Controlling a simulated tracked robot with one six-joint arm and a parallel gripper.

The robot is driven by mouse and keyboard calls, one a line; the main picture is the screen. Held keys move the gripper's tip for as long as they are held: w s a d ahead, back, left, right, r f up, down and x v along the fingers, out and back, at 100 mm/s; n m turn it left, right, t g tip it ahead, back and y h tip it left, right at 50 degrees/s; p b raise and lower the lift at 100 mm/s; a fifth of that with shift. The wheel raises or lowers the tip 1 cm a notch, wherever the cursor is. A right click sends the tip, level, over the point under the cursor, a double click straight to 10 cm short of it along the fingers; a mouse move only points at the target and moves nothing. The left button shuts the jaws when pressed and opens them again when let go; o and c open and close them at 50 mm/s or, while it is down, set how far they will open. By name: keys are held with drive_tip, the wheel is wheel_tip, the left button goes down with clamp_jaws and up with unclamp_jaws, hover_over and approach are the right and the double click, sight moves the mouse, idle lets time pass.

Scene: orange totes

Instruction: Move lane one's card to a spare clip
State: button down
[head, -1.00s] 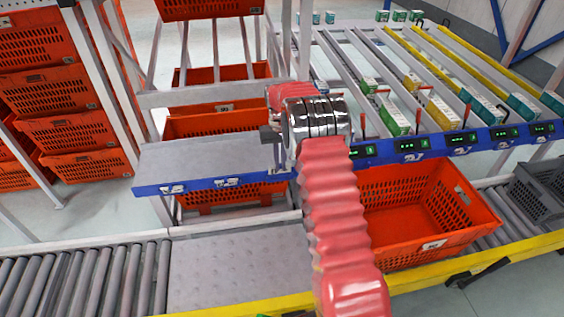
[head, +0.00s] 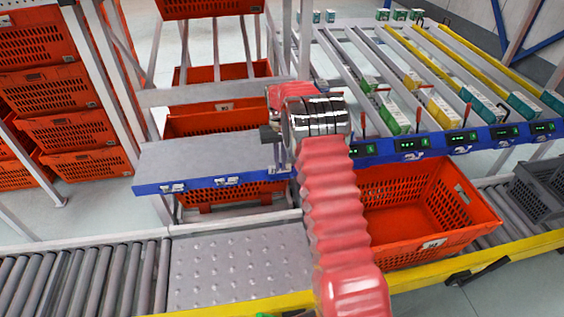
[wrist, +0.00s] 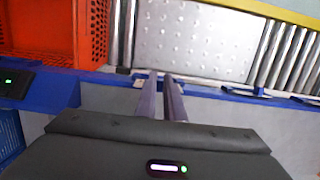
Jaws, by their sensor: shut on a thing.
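My gripper (wrist: 161,79) is seen from behind in the wrist view, its two narrow fingers close together at the blue front rail (wrist: 208,91). It is shut on lane one's card, which is mostly hidden between and beyond the fingertips. A small white patch (wrist: 140,83) shows on the rail just left of the tips. Two clips with pale fronts sit on the rail in the head view, one at the left (head: 173,187) and one in the middle (head: 228,181).
An orange tote (head: 430,205) stands right of my arm on the roller conveyor. A studded metal plate (head: 240,265) lies below the rail. Green-lit displays (head: 410,144) line the rail at the right, under lanes of small boxes (head: 440,110). A grey shelf (head: 205,155) lies behind the clips.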

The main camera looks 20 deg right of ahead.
drive_tip(key=shift+f, duration=1.3)
idle(0.4)
drive_tip(key=c, duration=1.8)
unclamp_jaws()
drive_tip(key=shift+r, duration=0.1)
wheel_tip(320, 180, up, 13)
drive_tip(key=w, duration=0.2)
drive_tip(key=shift+d+r, duration=0.2)
drive_tip(key=shift+s, duration=0.1)
